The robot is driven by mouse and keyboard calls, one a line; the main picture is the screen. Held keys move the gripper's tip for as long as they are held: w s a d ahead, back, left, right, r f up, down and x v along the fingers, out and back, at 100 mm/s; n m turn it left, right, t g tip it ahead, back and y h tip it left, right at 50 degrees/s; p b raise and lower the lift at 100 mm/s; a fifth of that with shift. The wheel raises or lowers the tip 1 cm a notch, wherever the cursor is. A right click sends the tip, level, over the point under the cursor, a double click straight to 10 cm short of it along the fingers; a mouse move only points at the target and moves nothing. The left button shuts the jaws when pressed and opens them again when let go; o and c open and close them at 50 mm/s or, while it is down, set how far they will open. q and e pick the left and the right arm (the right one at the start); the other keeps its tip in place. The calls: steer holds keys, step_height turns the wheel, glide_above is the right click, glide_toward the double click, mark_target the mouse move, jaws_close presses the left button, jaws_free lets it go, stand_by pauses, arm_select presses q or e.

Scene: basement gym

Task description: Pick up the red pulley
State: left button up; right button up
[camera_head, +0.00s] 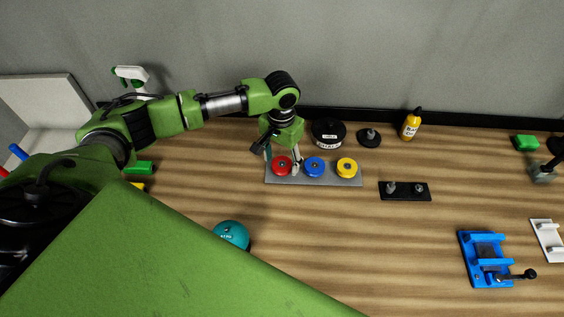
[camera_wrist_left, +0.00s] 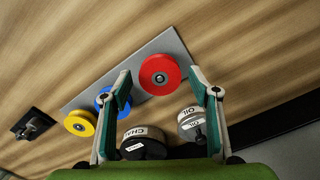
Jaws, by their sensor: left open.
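The red pulley (camera_head: 282,166) sits at the left end of a grey plate (camera_head: 320,181), in a row with a blue pulley (camera_head: 314,167) and a yellow pulley (camera_head: 347,167). My left gripper (camera_head: 281,158) is open and points down at the red pulley, one finger on each side of it in the picture. In the left wrist view the red pulley (camera_wrist_left: 160,75) shows between and just beyond the open fingertips, with a visible gap on both sides. The blue pulley (camera_wrist_left: 112,98) is partly hidden behind one finger. My right gripper is not in view.
Behind the plate stand a black chalk container (camera_head: 328,131), a black disc with a knob (camera_head: 369,138) and a yellow bottle (camera_head: 411,124). A black plate with pegs (camera_head: 405,191) lies to the right. A teal ball (camera_head: 232,234) is in front.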

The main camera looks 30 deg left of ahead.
arm_select(q)
steer(key=shift+f, duration=0.4)
steer(key=c, duration=1.2)
steer(key=shift+r, duration=0.1)
steer(key=shift+r+b, duration=0.45)
steer(key=shift+r, duration=0.1)
steer(key=s+d+r+p, duration=0.1)
steer(key=s+d+r, duration=0.2)
steer(key=r, duration=0.2)
steer(key=s+d+r+p, duration=0.1)
steer(key=s+d+r, duration=0.1)
steer(key=s+r, duration=0.2)
steer(key=s+d+r+p, duration=0.1)
steer(key=s+d+r, duration=0.2)
steer(key=r, duration=0.4)
steer(key=shift+s+d+r, duration=0.2)
steer(key=shift+s+d, duration=0.1)
steer(key=shift+s, duration=0.25)
